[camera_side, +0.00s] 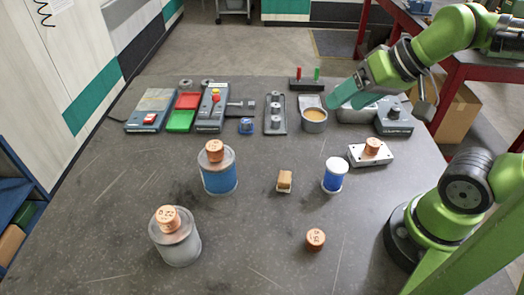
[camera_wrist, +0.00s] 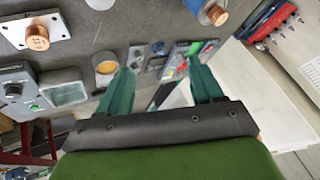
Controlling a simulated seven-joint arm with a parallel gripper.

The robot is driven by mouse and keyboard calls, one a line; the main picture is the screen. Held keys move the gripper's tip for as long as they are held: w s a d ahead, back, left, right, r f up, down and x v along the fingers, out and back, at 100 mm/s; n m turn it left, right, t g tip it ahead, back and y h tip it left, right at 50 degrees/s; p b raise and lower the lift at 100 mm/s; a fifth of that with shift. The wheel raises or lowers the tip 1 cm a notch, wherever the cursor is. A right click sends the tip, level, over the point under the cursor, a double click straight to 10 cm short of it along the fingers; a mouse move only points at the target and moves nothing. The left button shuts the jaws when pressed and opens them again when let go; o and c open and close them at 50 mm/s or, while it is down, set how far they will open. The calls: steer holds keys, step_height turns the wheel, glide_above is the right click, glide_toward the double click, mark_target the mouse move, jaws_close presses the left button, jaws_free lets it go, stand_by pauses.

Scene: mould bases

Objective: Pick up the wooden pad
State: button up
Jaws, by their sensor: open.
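A small tan block (camera_side: 284,181), which looks like the wooden pad, lies on the dark table between a large blue can and a smaller blue-and-white can. It is not clearly visible in the wrist view. My gripper (camera_side: 338,97) is above the far right part of the table, beyond and to the right of the block, well apart from it. In the wrist view my gripper (camera_wrist: 160,84) shows two teal fingers spread apart with nothing between them.
Copper cylinders stand on the blue can (camera_side: 219,178), the grey can (camera_side: 176,245) and a metal plate (camera_side: 382,155); another copper cylinder (camera_side: 315,239) is on the table. The blue-and-white can (camera_side: 334,178) is right of the block. Tools and a round cup (camera_side: 314,122) line the back.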

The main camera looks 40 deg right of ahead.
steer(key=n+g+h, duration=0.2)
steer(key=n+g, duration=0.5)
steer(key=n, duration=2.2)
glide_above(285, 176)
step_height(285, 176, down, 8)
steer(key=r, duration=0.1)
step_height(285, 176, down, 17)
steer(key=shift+f, duration=0.1)
steer(key=shift+c, duration=0.2)
